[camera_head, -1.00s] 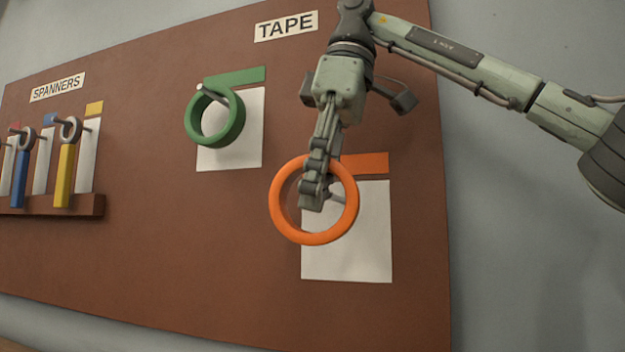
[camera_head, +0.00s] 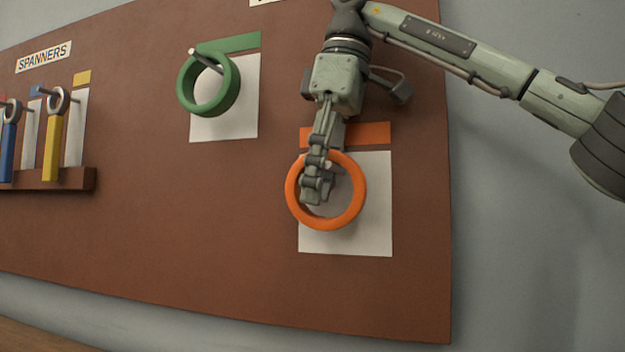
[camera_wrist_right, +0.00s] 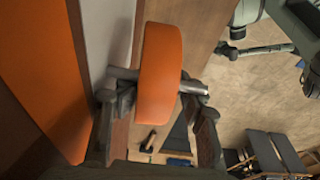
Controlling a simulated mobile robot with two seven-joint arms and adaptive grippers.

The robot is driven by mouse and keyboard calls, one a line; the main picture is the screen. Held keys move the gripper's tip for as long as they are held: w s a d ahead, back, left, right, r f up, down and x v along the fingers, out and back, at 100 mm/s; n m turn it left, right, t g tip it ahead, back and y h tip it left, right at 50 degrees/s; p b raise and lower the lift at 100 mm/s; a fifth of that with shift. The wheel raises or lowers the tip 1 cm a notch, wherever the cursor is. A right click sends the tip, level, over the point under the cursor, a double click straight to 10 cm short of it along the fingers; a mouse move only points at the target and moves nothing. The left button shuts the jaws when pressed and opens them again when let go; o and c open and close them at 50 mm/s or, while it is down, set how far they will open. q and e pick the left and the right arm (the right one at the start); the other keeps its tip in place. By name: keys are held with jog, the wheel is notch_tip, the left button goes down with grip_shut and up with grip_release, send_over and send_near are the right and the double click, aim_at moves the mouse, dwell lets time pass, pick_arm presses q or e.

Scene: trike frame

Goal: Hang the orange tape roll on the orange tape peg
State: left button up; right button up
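My right gripper (camera_head: 318,188) points down over the orange tape roll (camera_head: 293,204) and appears shut on its upper rim, one finger on each side. The right wrist view shows the roll (camera_wrist_right: 160,75) edge-on between the fingertips. The grey orange tape peg (camera_head: 328,164) runs through the roll's opening; in the wrist view it shows on both sides of the roll, its end (camera_wrist_right: 195,87) at the right. I cannot tell whether the roll's weight rests on the peg. My left gripper is in neither view.
An orange label (camera_head: 365,134) and white card (camera_head: 368,220) mark the peg's place on the brown board (camera_head: 150,235). A green tape roll (camera_head: 229,95) hangs on its own peg to the left. Spanners (camera_head: 53,150) hang further left above a ledge. The board below is clear.

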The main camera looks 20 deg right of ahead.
jog(key=v, duration=0.5)
jog(key=shift+d+r, duration=0.25)
jog(key=shift+d, duration=0.05)
jog(key=shift+s+d+r, duration=0.15)
jog(key=shift+s+r, duration=0.1)
jog(key=shift+r, duration=0.8)
jog(key=shift+w, duration=0.1)
